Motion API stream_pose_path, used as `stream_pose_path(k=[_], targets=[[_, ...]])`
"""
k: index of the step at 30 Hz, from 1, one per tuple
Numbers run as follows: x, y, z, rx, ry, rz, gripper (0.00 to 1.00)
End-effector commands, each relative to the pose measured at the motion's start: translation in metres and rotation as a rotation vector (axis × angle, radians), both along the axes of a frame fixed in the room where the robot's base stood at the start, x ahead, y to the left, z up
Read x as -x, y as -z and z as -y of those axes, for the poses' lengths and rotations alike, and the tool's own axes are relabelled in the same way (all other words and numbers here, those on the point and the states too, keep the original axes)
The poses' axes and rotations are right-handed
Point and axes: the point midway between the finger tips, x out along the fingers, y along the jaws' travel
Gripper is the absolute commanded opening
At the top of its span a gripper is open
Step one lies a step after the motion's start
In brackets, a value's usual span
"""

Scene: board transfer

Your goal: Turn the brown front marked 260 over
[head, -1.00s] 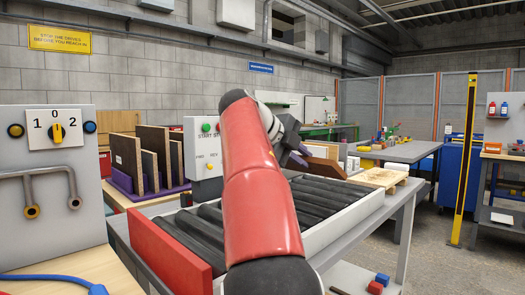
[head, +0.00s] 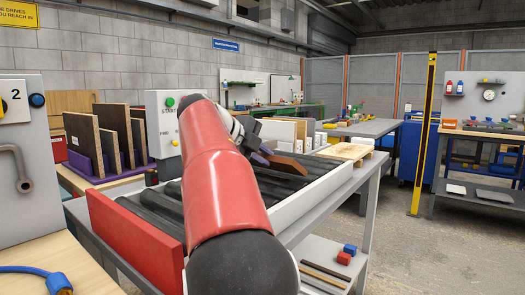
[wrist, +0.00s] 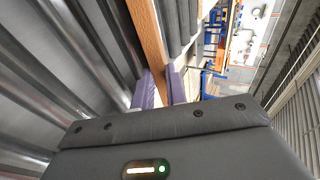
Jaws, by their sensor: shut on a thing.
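The brown front (wrist: 149,32) shows in the wrist view as a narrow brown edge running down between two purple finger pads. My gripper (wrist: 158,86) is shut on it. In the head view my gripper (head: 259,157) is over the roller conveyor beyond my red arm, with the brown front (head: 289,166) just to its right, low over or touching the rollers; I cannot tell which. The 260 mark cannot be seen. My arm hides part of the conveyor.
The roller conveyor (head: 318,189) has a pale side rail and a red end plate (head: 131,240). Upright boards stand in a purple rack (head: 105,176) at left. A control box (head: 172,120) stands behind the conveyor. A wooden pallet (head: 345,151) lies beyond its far end. Open floor is at right.

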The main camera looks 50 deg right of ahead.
Motion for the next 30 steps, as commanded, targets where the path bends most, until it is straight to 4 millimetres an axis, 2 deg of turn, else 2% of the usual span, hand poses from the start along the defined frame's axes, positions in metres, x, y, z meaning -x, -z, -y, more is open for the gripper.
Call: stream_pose_path(k=[30], targets=[[0.0003,0.0082,-0.0001,0.002,0.000,0.001,0.00]])
